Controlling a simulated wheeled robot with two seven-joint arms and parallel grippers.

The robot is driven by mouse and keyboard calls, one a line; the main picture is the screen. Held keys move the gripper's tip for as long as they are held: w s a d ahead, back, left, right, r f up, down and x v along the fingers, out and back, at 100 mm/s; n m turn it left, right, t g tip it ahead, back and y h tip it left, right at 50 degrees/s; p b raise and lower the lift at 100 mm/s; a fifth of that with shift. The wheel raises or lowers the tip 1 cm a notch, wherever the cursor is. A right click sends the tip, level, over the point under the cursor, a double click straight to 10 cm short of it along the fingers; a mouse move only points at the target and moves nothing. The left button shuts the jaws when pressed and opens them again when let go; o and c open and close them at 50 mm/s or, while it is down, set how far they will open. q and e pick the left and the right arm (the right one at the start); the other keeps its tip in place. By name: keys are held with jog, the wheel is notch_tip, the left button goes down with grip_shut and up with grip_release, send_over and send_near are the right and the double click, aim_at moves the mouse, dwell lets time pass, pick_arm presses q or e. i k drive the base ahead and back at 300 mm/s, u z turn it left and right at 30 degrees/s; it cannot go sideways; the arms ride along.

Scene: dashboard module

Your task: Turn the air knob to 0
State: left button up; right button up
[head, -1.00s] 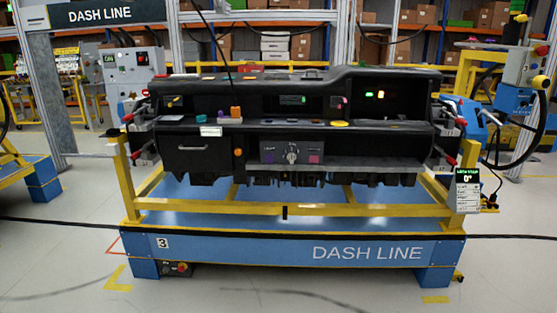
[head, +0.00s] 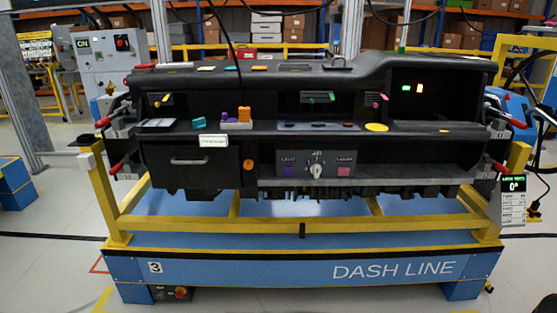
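The air knob (head: 316,170) is a small pale dial in the middle of the grey control panel (head: 330,158) on the front of the dashboard module (head: 220,88). The word AIR and small marks stand above it. Its pointer setting is too small to read. A purple button (head: 288,171) is left of the knob and a pink one (head: 344,172) is right of it. Neither of my grippers is in the head view.
The dashboard rests on a yellow frame (head: 270,224) above a blue base (head: 230,268) marked DASH LINE. Red-handled clamps (head: 103,122) hold both ends. A small display reading 0° (head: 514,184) hangs at the right. Grey floor shows in front.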

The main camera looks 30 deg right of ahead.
aim_at(316, 169)
jog(key=z, duration=0.45)
jog(key=i, duration=1)
jog(key=z, duration=0.7)
